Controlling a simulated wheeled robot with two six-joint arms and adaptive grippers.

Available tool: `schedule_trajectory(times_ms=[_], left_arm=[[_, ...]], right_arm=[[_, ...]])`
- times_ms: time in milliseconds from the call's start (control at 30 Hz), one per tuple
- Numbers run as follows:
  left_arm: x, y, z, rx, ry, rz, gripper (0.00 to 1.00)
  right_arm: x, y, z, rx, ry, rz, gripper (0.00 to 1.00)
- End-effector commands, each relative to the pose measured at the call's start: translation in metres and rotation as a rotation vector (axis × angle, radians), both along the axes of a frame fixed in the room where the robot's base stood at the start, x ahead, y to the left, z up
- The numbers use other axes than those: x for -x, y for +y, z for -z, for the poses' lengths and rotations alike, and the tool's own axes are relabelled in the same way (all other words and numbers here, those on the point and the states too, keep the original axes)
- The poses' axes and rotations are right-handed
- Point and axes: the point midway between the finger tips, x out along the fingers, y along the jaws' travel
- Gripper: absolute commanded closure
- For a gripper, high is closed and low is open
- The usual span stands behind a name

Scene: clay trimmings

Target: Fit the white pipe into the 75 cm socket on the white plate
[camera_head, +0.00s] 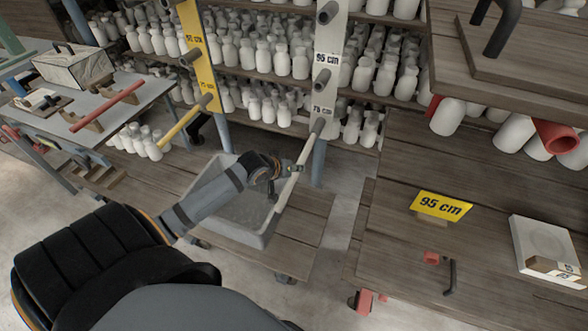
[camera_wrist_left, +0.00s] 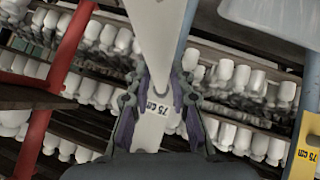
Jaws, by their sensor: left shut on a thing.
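The white plate (camera_head: 337,40) stands upright at the back, with dark pegs and labels for 95 cm and 75 cm. Its 75 cm socket (camera_head: 318,126) is the lowest one in view. My left gripper (camera_head: 292,171) is shut on the white pipe (camera_head: 301,153), which slants up to the right. The pipe's upper end is at or very close to the 75 cm socket; I cannot tell whether it is inside. In the left wrist view the pipe (camera_wrist_left: 158,40) tapers away between the gripper's fingers (camera_wrist_left: 158,95) towards the plate's 75 cm label. My right gripper is not in view.
A grey bin (camera_head: 252,238) stands below my left gripper. A yellow plate (camera_head: 198,40) with a yellow pipe (camera_head: 180,127) is to the left. Shelves of white bottles fill the back. A wooden table (camera_head: 400,245) with a 95 cm sign (camera_head: 441,206) is at right.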

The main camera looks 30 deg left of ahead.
Motion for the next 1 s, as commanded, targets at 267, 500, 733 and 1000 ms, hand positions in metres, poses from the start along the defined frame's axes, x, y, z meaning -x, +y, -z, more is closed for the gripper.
schedule_trajectory(times_ms=[267, 500, 733, 1000], left_arm=[[-0.007, 0.002, 0.0, 0.0, -0.002, 0.0, 1.0], [-0.013, 0.003, 0.0, 0.0, -0.001, 0.0, 1.0], [-0.019, 0.004, 0.0, 0.0, -0.001, 0.001, 1.0], [-0.025, 0.006, 0.0, 0.0, -0.001, 0.0, 1.0]], right_arm=[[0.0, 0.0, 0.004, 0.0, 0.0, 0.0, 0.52], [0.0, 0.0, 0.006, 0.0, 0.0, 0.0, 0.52], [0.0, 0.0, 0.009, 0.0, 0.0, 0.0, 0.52], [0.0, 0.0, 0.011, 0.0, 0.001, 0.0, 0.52]])
